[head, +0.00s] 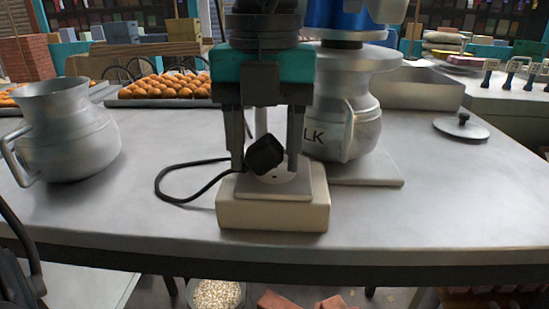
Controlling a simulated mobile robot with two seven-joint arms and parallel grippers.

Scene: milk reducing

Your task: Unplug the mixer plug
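The black mixer plug (264,155) sits tilted just above the pale socket block (273,213) at the front middle of the table. A black cord (172,196) loops from the plug to the left. My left gripper (266,172) points down over the block, with one finger on each side of the plug. The left finger looks close to the plug; whether both fingers press on it cannot be told. My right gripper is not in view.
Behind the gripper stands a metal pot (360,125) lettered "LK", under a blue machine part (345,16). A metal jug (68,130) stands at left. A tray of round brown food (165,88) is behind. A lid (461,127) lies at right. The front right is clear.

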